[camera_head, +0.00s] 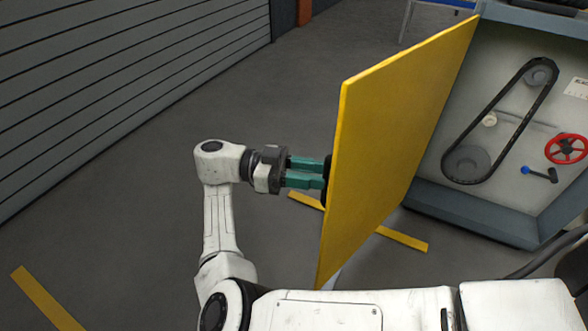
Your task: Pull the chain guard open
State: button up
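The chain guard (398,130) is a flat yellow panel. It stands swung out from the grey-blue housing (470,213), with the chain inside exposed. A dark handle (328,170) shows at the left face of the panel, partly behind my fingers. My gripper (322,173) has two teal fingers pointing right at this handle. A narrow gap shows between the fingers, and their tips reach the handle. I cannot tell whether they are clamped on it.
Inside the housing are a black chain loop (508,112) on two sprockets, a red handwheel (566,148) and a blue-knobbed lever (538,173). A grey slatted wall (120,70) stands at left. Open grey floor (130,200) lies between, with yellow stripes (45,298).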

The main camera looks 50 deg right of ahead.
jog(key=shift+v, duration=2.4)
